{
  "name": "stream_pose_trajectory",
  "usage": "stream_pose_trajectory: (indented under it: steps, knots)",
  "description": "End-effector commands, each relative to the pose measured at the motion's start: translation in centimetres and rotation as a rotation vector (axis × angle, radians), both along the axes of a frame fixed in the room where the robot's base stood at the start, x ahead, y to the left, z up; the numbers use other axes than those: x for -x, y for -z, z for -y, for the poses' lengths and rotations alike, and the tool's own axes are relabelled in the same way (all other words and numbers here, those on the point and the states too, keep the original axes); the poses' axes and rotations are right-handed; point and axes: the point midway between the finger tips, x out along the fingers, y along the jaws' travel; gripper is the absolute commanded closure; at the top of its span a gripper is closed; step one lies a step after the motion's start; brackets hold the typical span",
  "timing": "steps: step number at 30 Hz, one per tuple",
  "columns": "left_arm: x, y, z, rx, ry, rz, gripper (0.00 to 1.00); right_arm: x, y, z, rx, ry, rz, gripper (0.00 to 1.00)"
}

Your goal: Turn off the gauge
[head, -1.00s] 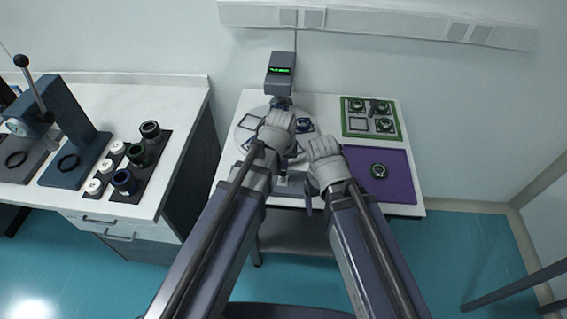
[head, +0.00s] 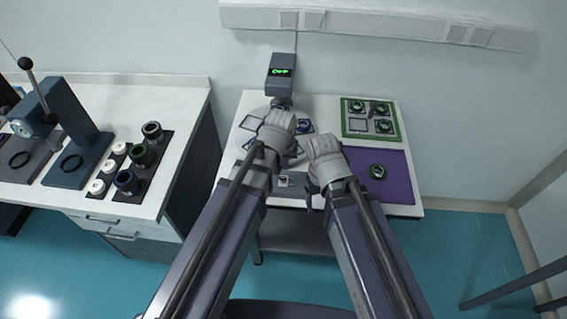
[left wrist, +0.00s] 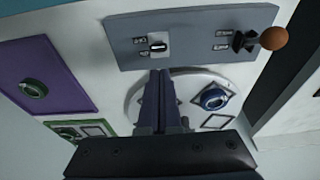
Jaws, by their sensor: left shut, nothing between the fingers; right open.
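The gauge (head: 281,75) is a grey box on a post at the back of the small table, with green characters lit on its dark display. A grey front panel (left wrist: 205,22) in the left wrist view carries a small switch (left wrist: 158,45) with a pale lever. The panel switch also shows in the head view (head: 284,181). My left gripper (left wrist: 160,73) is shut and empty, its tips just short of the panel below the switch, apart from it as far as I can tell. My right gripper (head: 310,199) is open beside the panel; its fingers are mostly hidden.
A round pale plate (left wrist: 135,104) holds square frames and a blue-ringed part (left wrist: 214,98). An orange ball lever (left wrist: 273,38) sticks out of the panel. A purple mat (head: 400,186) and a green tray (head: 347,128) lie at right. A bench (head: 170,100) stands left.

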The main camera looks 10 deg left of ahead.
Motion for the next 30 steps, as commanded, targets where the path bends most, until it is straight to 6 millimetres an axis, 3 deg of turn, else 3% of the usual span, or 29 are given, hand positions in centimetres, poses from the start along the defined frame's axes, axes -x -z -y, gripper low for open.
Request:
stream_pose_trajectory:
  steps: [11, 21, 30]
  knots:
    - [-0.3, -0.2, 0.0, 0.000, 0.000, 0.000, 1.00, 0.0, -0.2, 0.0, 0.000, 0.000, 0.000, 0.21]
    - [-3.4, -2.8, -0.2, 0.000, -0.001, 0.000, 1.00, 0.0, -2.8, 0.0, 0.000, -0.001, 0.000, 0.21]
    - [2.4, -7.2, -0.3, 0.000, 0.001, 0.000, 1.00, 0.0, -7.2, 0.0, 0.000, -0.002, 0.000, 0.21]
